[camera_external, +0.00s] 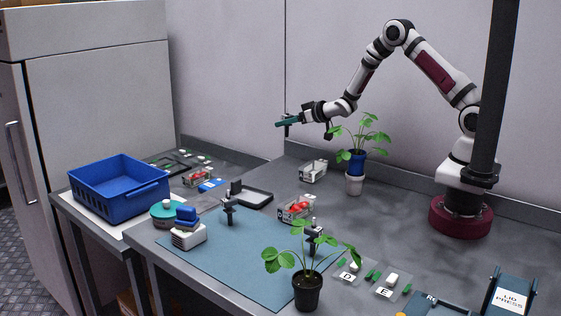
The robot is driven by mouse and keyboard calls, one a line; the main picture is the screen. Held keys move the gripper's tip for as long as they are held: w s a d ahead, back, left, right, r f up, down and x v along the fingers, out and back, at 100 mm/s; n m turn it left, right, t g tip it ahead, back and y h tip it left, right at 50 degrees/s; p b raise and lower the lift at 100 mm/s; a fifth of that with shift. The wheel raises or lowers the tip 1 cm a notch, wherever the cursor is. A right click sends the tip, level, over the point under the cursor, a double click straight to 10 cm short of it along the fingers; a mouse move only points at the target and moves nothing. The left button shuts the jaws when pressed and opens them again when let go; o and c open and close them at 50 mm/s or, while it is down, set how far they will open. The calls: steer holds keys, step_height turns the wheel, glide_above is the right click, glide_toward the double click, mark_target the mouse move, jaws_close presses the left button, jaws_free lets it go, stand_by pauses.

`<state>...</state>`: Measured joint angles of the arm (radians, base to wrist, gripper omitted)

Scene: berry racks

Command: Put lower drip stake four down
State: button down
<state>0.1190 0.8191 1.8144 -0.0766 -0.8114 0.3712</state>
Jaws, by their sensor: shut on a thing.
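My gripper (287,121) is high above the back of the bench, with its teal fingers pointing left. It is shut on a thin dark upright piece (286,131), which looks like a drip stake. The piece is small, and its number cannot be read. It hangs in the air, clear of the bench and the plants. A potted strawberry plant (307,291) in a black pot stands at the front of the blue mat. Another plant (357,163) in a blue pot sits on a white pot at the back, right of and below my gripper.
Two dark stands (229,208) (314,240) rise from the blue mat (205,260). Punnets with red berries (296,209) and a pale punnet (313,171) are nearby. A blue crate (118,190) is at the left. Cards D (347,277) and E (384,292) lie at the front right.

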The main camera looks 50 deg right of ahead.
steer(key=s+a+m+h, duration=0.2)
steer(key=s, duration=0.3)
steer(key=shift+h, duration=0.3)
steer(key=shift+w+a+f, duration=0.7)
steer(key=shift+a+f, duration=1)
steer(key=shift+a, duration=0.05)
steer(key=shift+w+a+f, duration=0.75)
steer(key=shift+a+f, duration=1)
steer(key=shift+a, duration=0.05)
steer(key=shift+w+a+f, duration=0.7)
steer(key=shift+a+f, duration=1)
steer(key=shift+a, duration=0.05)
steer(key=shift+f, duration=0.1)
steer(key=shift+c, duration=1.4)
jaws_free()
